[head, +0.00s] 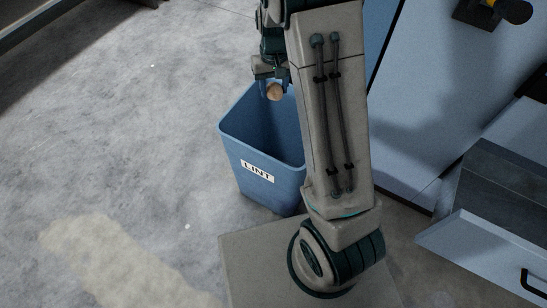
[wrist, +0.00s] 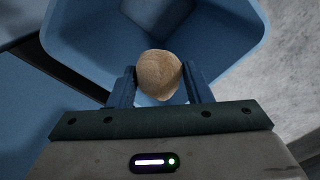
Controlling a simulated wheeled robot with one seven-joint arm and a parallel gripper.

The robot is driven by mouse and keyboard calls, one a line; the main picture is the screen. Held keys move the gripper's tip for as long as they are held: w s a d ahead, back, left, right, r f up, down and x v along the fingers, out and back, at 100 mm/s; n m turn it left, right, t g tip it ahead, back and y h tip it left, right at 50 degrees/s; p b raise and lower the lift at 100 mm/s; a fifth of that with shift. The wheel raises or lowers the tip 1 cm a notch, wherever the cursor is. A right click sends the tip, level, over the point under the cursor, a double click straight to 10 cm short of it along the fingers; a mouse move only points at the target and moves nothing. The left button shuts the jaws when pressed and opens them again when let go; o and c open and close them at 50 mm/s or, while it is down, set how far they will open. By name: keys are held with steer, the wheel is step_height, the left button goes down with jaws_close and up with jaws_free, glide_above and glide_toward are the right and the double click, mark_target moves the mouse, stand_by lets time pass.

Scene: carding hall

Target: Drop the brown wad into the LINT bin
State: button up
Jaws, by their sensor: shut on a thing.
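The LINT bin (head: 259,180) is a blue, open-topped bin on the floor, with a white LINT label on its front. The brown wad (head: 274,91) is a small, light brown, rounded lump. My gripper (head: 272,88) is shut on it, over the bin's mouth near the far rim. In the wrist view the wad (wrist: 160,75) sits between the two blue fingers of my gripper (wrist: 160,85), with the bin's inner walls (wrist: 90,50) around and below it. My arm hides the bin's right side in the head view.
Blue machine panels (head: 430,80) stand right of the bin. A grey open box or drawer (head: 490,240) with a black handle juts out at the lower right. The concrete floor (head: 110,130) on the left is open, with a pale patch (head: 120,260) at the lower left.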

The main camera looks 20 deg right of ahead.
steer(key=s+d+f+b, duration=0.1)
steer(key=d+f+b, duration=0.2)
steer(key=f, duration=0.6)
steer(key=shift+s+b, duration=0.15)
steer(key=shift+b, duration=1)
steer(key=o, duration=1)
steer(key=shift+o, duration=0.2)
steer(key=shift+r, duration=0.15)
step_height(320, 180, up, 14)
steer(key=p, duration=0.5)
steer(key=shift+f, duration=0.2)
